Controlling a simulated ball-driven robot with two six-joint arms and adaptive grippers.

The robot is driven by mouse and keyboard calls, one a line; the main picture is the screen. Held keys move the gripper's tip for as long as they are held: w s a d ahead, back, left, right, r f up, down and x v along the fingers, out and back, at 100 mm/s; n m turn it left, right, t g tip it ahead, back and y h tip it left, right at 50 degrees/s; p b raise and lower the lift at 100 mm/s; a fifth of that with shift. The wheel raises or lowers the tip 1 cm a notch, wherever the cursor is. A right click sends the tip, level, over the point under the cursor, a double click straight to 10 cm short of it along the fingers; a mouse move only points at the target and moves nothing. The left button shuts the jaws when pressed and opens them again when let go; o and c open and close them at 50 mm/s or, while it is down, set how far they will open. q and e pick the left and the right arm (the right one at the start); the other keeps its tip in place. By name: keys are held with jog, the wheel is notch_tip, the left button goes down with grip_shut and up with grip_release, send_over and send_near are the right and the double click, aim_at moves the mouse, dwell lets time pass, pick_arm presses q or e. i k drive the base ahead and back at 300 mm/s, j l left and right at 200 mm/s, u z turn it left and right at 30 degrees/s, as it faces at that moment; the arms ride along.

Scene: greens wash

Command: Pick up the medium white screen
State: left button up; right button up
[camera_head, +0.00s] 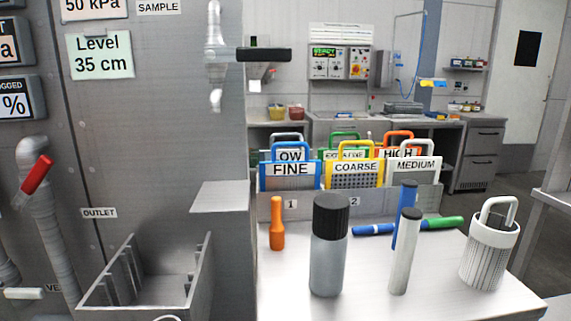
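The medium white screen (414,173) stands upright at the right end of the front row in a grey rack (310,207). It has a white handle on top and a label reading MEDIUM; the rack's front wall hides its lower part. The yellow COARSE screen (356,172) is just left of it, and the blue FINE screen (290,176) is further left. Neither of my grippers is in view.
On the light table (372,285) in front stand a black-capped bottle (328,262), a white cylinder (403,260), a blue cylinder (405,222), an orange-handled tool (277,225) and a white basket (490,252). Blue and green rods lie before the rack. A grey bin (150,285) is at left.

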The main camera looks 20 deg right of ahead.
aim_at(426, 170)
jog(key=z, duration=1.45)
jog(key=i+l, duration=0.1)
jog(key=l, duration=0.25)
jog(key=l+z, duration=0.1)
jog(key=l, duration=0.25)
jog(key=i+l, duration=0.15)
jog(key=l, duration=0.15)
jog(key=i+l+z, duration=0.15)
jog(key=l, duration=0.2)
